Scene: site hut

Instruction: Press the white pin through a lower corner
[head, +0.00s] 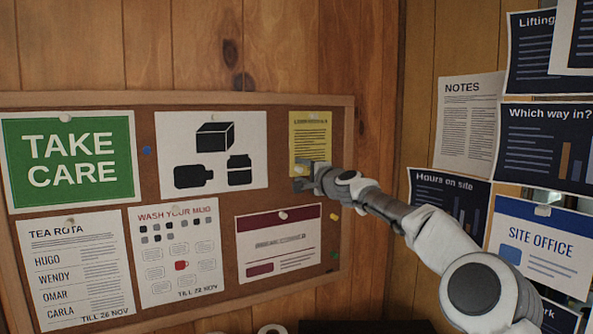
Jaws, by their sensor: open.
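A yellow sheet (311,133) of small print hangs on the cork board (140,205), at its upper right. My gripper (301,177) is open at the lower edge of this sheet, near its lower left corner, and hides part of that edge. A small pale spot (298,169) shows at the fingertips; I cannot tell whether it is the white pin or part of a finger. Another whitish pin (283,214) sits at the top of the maroon-banded sheet (260,250) below. Whether the fingers touch the yellow sheet is not clear.
A blue pin (147,150), a yellow pin (334,217) and a green pin (335,255) stand in bare cork. A green TAKE CARE sign (70,178) and other sheets cover the board's left. More notices, such as NOTES (468,125), hang on the right wall near my arm.

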